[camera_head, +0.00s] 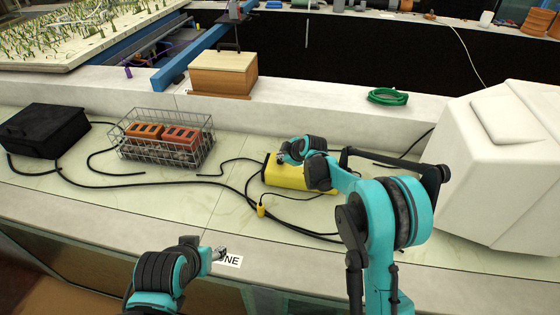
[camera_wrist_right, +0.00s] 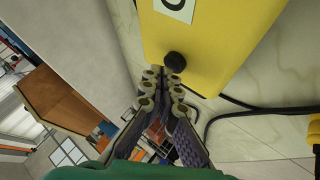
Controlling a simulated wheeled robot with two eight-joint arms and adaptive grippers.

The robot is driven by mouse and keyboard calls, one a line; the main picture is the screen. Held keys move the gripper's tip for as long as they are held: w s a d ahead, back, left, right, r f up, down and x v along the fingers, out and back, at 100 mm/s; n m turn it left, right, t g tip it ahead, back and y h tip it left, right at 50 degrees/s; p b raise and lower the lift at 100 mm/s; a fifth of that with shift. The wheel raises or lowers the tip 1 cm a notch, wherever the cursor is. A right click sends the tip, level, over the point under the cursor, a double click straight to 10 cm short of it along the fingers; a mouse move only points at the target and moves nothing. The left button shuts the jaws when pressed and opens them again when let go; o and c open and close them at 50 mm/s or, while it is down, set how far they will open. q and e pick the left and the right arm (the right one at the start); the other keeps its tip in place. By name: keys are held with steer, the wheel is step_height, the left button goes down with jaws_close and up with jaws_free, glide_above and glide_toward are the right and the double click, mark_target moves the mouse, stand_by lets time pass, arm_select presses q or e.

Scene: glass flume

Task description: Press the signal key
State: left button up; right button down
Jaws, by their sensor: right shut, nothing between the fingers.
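A yellow box (camera_head: 272,176) lies on the pale counter in the middle of the head view. In the right wrist view the yellow box (camera_wrist_right: 215,35) shows a black round knob (camera_wrist_right: 174,62) and a white label (camera_wrist_right: 176,8). I cannot tell for sure whether this knob is the signal key. My right gripper (camera_head: 283,158) is over the box's left end, shut and empty. Its fingertips (camera_wrist_right: 160,78) appear close beside the knob; contact cannot be told. My left gripper (camera_head: 219,254) is low over the counter's front edge, its jaw opening unclear.
A wire basket (camera_head: 190,157) with orange bricks and a black case (camera_head: 44,130) stand to the left. Black cables (camera_head: 150,184) cross the counter. A big white casing (camera_head: 500,170) fills the right. A wooden box (camera_head: 222,75) and green coil (camera_head: 387,97) sit on the ledge behind.

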mark_target(281, 162)
steer(key=shift+f, duration=0.35)
stand_by(0.3)
steer(key=shift+r+p, duration=0.45)
steer(key=shift+r, duration=0.55)
step_height(281, 162, up, 6)
steer(key=p, duration=0.4)
